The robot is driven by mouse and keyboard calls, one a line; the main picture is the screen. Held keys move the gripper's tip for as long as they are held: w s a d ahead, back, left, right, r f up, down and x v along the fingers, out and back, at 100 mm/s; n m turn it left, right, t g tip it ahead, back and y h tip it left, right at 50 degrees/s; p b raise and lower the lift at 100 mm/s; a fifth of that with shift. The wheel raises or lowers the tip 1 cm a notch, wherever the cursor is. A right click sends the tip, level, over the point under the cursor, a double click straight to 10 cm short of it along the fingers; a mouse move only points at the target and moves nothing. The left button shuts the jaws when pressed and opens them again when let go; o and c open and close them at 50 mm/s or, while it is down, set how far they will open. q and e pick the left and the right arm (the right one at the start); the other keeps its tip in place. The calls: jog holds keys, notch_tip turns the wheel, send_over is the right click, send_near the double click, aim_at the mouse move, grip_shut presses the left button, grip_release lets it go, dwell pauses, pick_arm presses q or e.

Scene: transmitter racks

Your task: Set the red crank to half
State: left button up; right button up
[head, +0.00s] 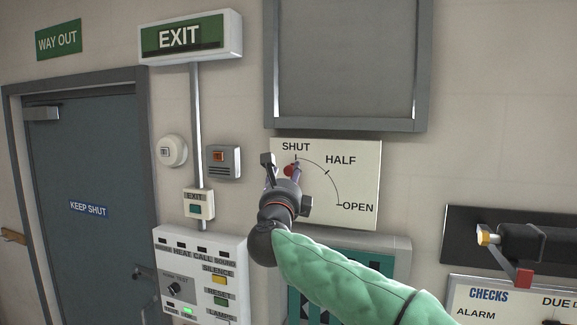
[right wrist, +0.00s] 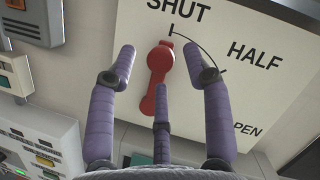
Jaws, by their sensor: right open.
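The red crank (right wrist: 160,65) is on a white dial plate (head: 360,165) marked SHUT, HALF and OPEN along an arc. In the right wrist view its upper end is by the SHUT tick, and its arm runs down from there. In the head view only a bit of the red crank (head: 289,170) shows past my fingers. My right gripper (head: 282,170) is open in front of the plate. In the right wrist view its purple fingers (right wrist: 159,65) stand on both sides of the crank, with a third finger below; contact cannot be told. My left gripper is not in view.
A grey-framed panel (head: 345,125) hangs above the dial plate. An alarm box (head: 205,285) with buttons is at lower left, and a teal-fronted grey box (head: 390,243) is below, partly behind my arm. A dark board (head: 463,222) with a black fitting is at right.

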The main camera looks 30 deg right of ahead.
jog(key=shift+p+x, duration=0.45)
jog(key=shift+x, duration=1.05)
grip_shut()
jog(key=shift+s, duration=0.1)
